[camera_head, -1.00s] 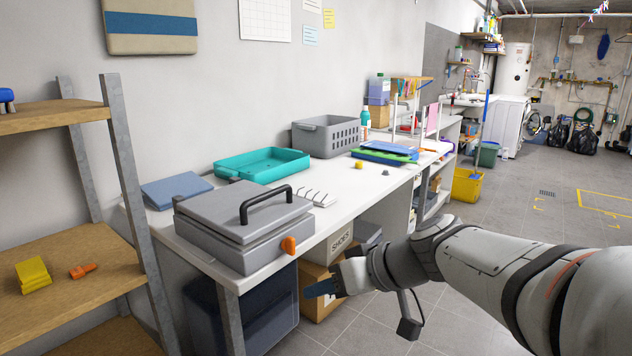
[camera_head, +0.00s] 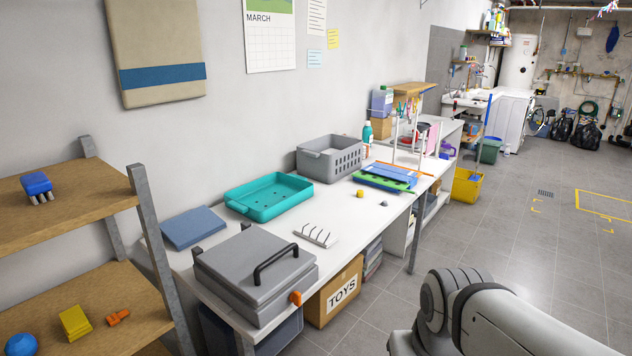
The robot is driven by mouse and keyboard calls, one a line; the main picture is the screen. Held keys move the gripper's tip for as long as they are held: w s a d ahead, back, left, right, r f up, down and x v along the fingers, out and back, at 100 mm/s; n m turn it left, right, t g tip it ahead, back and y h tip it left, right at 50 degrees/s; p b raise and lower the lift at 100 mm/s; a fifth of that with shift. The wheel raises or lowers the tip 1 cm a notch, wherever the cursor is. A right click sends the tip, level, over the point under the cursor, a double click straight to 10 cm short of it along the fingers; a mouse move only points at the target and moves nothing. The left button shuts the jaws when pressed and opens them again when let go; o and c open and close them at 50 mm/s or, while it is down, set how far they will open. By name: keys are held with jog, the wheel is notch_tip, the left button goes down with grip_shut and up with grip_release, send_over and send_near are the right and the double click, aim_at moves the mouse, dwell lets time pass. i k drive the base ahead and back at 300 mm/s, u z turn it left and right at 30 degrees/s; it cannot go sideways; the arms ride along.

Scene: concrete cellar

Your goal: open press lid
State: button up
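The grey press (camera_head: 262,302) stands on the near end of the white table. Its flat grey lid (camera_head: 240,262) is down on the body. A black arched handle (camera_head: 277,264) is on the lid's right side, toward the room. An orange knob (camera_head: 295,298) sticks out at the press's front right. My arm shows at the bottom right, apart from the press; my gripper is outside the frame.
A shelf unit (camera_head: 143,235) with a blue brush and small items stands close to the press on the left. A teal tray (camera_head: 268,197), a rack with prongs (camera_head: 315,235) and a grey basket (camera_head: 329,157) lie farther along the table. The floor on the right is free.

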aim_at(257, 263)
jog(key=k, duration=1.1)
jog(key=u, duration=0.45)
jog(key=i, duration=1.65)
jog(key=u, duration=0.1)
